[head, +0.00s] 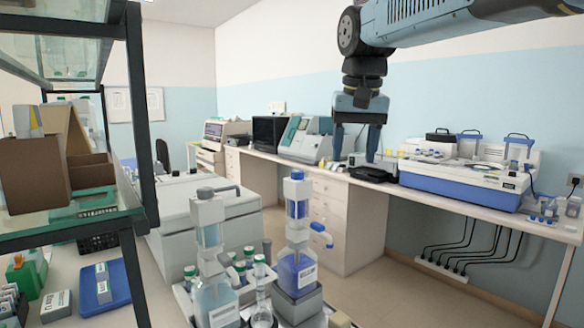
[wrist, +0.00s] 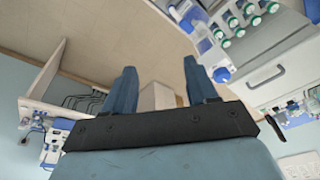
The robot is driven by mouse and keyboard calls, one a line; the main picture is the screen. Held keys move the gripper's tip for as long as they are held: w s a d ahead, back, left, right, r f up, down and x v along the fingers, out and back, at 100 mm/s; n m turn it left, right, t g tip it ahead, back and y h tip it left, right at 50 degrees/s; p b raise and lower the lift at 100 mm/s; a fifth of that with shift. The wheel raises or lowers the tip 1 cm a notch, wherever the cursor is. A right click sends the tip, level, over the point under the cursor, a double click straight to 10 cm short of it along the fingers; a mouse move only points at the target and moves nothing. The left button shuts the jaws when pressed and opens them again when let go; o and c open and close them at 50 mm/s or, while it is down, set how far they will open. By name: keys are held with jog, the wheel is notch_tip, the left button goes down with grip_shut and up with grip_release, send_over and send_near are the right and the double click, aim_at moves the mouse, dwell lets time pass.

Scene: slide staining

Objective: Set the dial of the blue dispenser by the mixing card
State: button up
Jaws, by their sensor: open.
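The blue dispenser (head: 298,212) stands upright on a bottle of blue liquid, with a blue cap and a blue side part at its right. A blue-and-clear part at the upper edge of the wrist view (wrist: 205,45) looks like the same dispenser. I cannot make out the dial's setting. My gripper (head: 355,150) hangs open and empty, pointing down, above and right of the dispenser in the head view, apart from it. Its two fingers also show in the wrist view (wrist: 160,72) with nothing between them. I cannot identify the mixing card.
A grey-capped dispenser (head: 210,240) stands left of the blue one, with a glass flask (head: 262,312) and several green-capped bottles (head: 243,265) close by. A glass shelf (head: 75,225) with a dark post is at the left. The long bench (head: 440,190) lies behind; open floor lies right.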

aim_at(298, 172)
jog(key=w+a+r+m+g, duration=0.1)
jog(key=w+a+r+g, duration=0.2)
jog(key=w+a+r, duration=0.65)
jog(key=f, duration=1)
jog(key=w+f, duration=0.1)
jog(key=f, duration=0.4)
jog(key=shift+w+a+f, duration=0.1)
jog(key=shift+a+f, duration=0.1)
jog(key=shift+a, duration=0.05)
